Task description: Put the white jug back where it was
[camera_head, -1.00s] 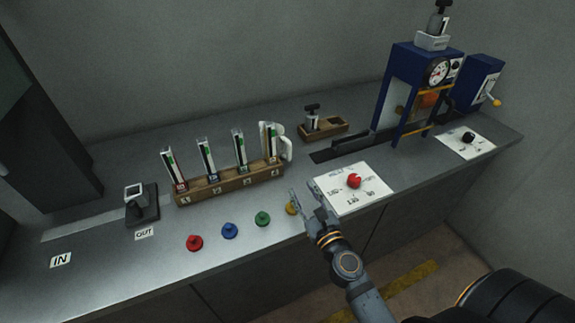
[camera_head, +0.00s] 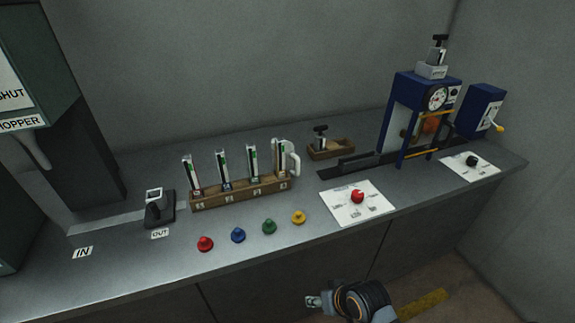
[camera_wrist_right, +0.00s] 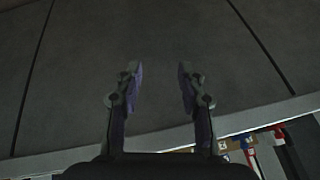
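A white jug (camera_head: 293,160) with a loop handle stands at the right end of the wooden rack (camera_head: 240,196). Its body is partly hidden by the last gauge strip, and I cannot tell whether it sits in the rack or just behind it. My right gripper (camera_wrist_right: 158,85) is open in the right wrist view, with nothing between its fingers. In the head view, my right wrist is low, in front of the counter and well away from the jug. My left gripper is not in view.
Red (camera_head: 205,243), blue (camera_head: 238,234), green (camera_head: 269,226) and yellow (camera_head: 299,217) knobs line the counter's front. A white dial plate (camera_head: 345,213) lies to their right. A blue press (camera_head: 401,110) stands farther right. A small wooden tray (camera_head: 345,149) is behind the plate.

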